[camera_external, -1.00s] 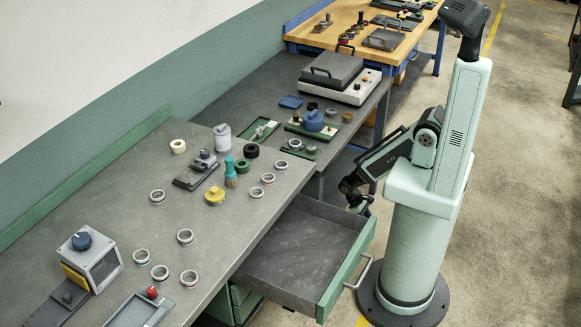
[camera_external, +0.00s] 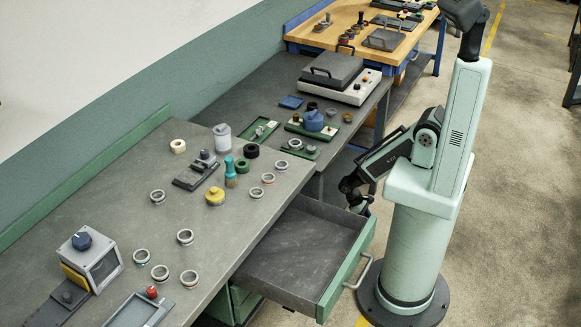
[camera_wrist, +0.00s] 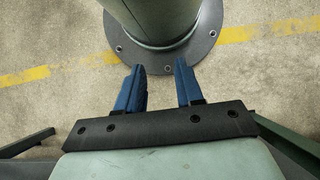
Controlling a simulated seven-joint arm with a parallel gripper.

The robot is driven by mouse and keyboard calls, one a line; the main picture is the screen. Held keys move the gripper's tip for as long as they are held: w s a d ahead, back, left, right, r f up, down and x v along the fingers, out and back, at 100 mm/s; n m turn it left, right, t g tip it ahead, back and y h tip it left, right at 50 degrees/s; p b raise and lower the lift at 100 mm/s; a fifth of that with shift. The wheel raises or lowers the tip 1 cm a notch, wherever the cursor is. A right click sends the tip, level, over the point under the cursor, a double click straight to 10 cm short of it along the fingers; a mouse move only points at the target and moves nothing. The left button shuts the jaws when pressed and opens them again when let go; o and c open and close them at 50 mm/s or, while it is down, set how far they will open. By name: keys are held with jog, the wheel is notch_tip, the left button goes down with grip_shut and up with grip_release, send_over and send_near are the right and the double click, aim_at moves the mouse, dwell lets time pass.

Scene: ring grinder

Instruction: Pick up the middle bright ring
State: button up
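Several bright metal rings lie flat on the grey bench. Three stand in a row near its right edge: a near ring (camera_external: 257,192), a middle ring (camera_external: 268,178) and a far ring (camera_external: 281,165). Others are a ring (camera_external: 157,197), a ring (camera_external: 185,237), and three at the front: a ring (camera_external: 141,257), a ring (camera_external: 160,273) and a ring (camera_external: 189,279). I cannot tell for certain which is the task's middle one. My gripper (camera_wrist: 160,66) is open and empty, its blue fingers apart above the floor; in the external view it hangs beside the open drawer, away from the rings.
An open drawer (camera_external: 300,245) juts out between the bench and my base. A yellow knobbed part (camera_external: 215,197), a teal-handled brush (camera_external: 230,172), dark rings (camera_external: 251,151) and a grey fixture (camera_external: 197,172) stand near the right-hand rings. A boxed machine (camera_external: 92,262) is front left.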

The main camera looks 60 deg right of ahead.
jog(key=o, duration=0.9)
